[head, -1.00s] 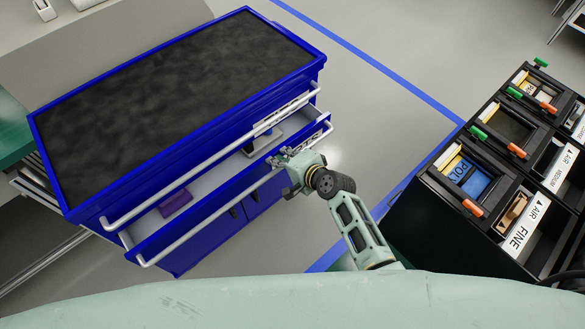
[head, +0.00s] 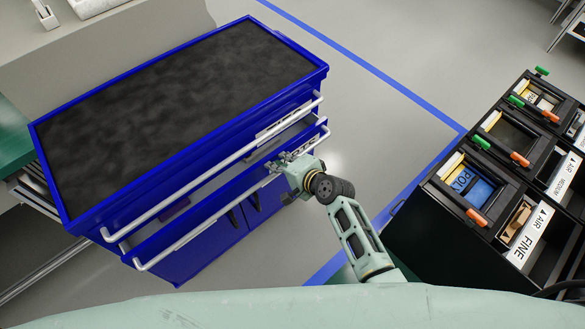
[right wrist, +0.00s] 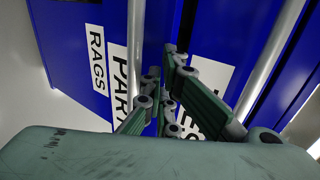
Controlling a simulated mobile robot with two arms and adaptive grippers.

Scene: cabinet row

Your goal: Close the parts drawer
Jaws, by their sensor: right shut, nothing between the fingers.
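The parts drawer (head: 215,200) is the lower drawer of a blue cabinet. It stands partly out, with a narrow gap showing its inside. In the right wrist view its white label (right wrist: 118,72) is partly hidden by the gripper. A pale bar handle (head: 180,243) runs along its front. My right gripper (head: 283,160) is shut and empty, at the drawer front near the right end of the handle. In the right wrist view its fingers (right wrist: 170,78) are close to the label; I cannot tell whether they touch. My left gripper is not in view.
The cabinet has a dark top (head: 180,110) and an upper drawer handle (head: 215,170) just above the parts drawer. A door labelled RAGS (right wrist: 97,57) lies below. A black rack of bins (head: 500,180) stands at the right, with open floor between.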

